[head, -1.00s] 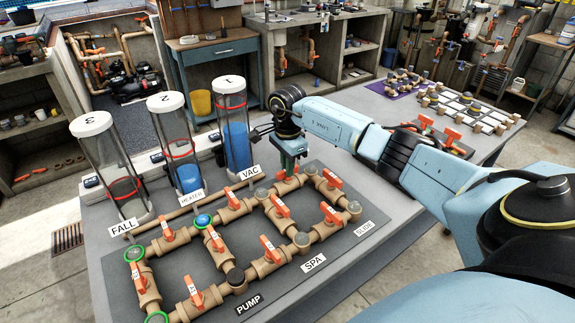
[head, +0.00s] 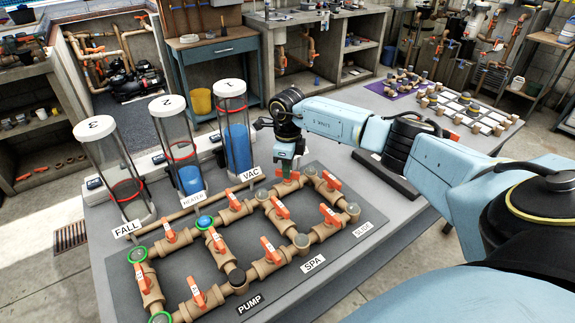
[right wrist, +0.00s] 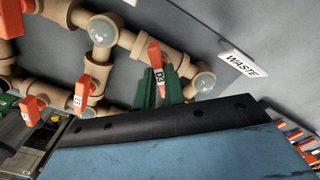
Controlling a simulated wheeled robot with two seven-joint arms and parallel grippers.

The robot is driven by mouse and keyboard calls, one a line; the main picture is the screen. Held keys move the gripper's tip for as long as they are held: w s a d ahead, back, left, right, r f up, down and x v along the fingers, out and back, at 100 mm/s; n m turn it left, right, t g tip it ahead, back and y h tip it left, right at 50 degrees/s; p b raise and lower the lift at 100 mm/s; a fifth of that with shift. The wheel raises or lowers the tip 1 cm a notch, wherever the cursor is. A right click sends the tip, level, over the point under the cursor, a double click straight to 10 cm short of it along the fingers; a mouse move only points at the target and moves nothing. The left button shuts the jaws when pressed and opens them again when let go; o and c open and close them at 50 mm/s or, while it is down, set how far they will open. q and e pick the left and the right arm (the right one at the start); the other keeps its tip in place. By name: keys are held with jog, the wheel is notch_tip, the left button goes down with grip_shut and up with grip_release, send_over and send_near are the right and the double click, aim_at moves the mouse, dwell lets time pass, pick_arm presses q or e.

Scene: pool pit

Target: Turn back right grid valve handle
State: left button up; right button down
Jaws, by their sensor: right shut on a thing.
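The orange back right grid valve handle (head: 294,176) sits on the tan pipe grid's far edge, at the right in the head view. My right gripper (head: 287,173) comes down on it from above. In the right wrist view the handle (right wrist: 157,62), labelled D3, stands between the two green fingers of my right gripper (right wrist: 159,86). The fingers are shut on it. The gripper partly hides the handle and its valve body in the head view. My left gripper is not in view.
Other orange handles stand close by, such as one at the right (head: 331,181) and one at the front (head: 331,215). Clear cylinder 1 (head: 233,125) rises left of my gripper.

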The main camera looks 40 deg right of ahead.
jog(key=m+p, duration=0.1)
jog(key=m, duration=0.3)
jog(key=shift+r+m, duration=0.15)
jog(key=shift+m, duration=0.15)
jog(key=shift+m+p, duration=0.75)
jog(key=shift+m, duration=0.95)
jog(key=c, duration=1.5)
grip_release()
notch_tip(320, 180, up, 13)
jog(key=shift+r, duration=0.1)
